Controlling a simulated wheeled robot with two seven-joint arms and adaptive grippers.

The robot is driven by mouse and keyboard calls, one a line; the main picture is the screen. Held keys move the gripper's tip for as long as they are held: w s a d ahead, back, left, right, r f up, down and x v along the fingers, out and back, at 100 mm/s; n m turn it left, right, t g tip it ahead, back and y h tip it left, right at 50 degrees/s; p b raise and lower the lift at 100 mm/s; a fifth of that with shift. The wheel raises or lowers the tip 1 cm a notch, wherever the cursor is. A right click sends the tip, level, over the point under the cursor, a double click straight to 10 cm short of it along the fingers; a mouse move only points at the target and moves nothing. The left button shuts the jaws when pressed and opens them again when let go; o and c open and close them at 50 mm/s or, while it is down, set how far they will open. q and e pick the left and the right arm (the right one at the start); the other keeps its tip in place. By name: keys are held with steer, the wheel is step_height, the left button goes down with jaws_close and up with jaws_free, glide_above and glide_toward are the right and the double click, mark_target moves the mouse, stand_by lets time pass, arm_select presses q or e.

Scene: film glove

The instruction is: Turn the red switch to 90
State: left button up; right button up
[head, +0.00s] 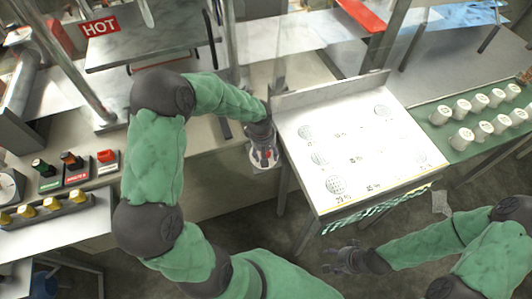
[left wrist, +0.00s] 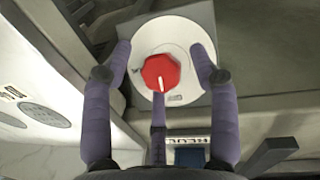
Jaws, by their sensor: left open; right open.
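The red switch (left wrist: 161,72) is a red knob with a white pointer line, on a round white dial (left wrist: 185,40) with a grey square plate behind it. In the left wrist view the pointer line points down in the picture, and the dial marks are too small to read. My left gripper (left wrist: 161,50) is open, with fingers on either side of the knob and apart from it. In the head view my left gripper (head: 263,156) is over the dial and mostly hides the switch. My right gripper (head: 343,262) is open and empty, low beside the white table.
A white table (head: 400,105) with round printed marks stands right of the left gripper. White cups (head: 470,115) stand on a green surface at the right. Small coloured switches (head: 75,165) sit on the left counter. A HOT sign (head: 100,27) is at the upper left.

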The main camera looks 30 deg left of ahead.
arm_select(q)
steer(key=shift+f, duration=0.1)
steer(key=c, duration=1.1)
steer(key=shift+s+d+m, duration=0.1)
steer(key=shift+m, duration=0.2)
steer(key=m+g, duration=0.1)
steer(key=m, duration=0.1)
steer(key=m+g+y, duration=0.1)
steer(key=m, duration=0.1)
steer(key=shift+d+f+y, duration=0.1)
steer(key=shift+f+y, duration=0.05)
steer(key=shift+y, duration=0.15)
steer(key=m+g+y, duration=0.1)
steer(key=m+y, duration=0.1)
steer(key=m, duration=0.2)
steer(key=shift+d+f, duration=0.1)
steer(key=shift+d, duration=0.05)
steer(key=m+y, duration=0.2)
steer(key=m, duration=0.2)
steer(key=shift+m+y, duration=1)
steer(key=shift+m, duration=0.8)
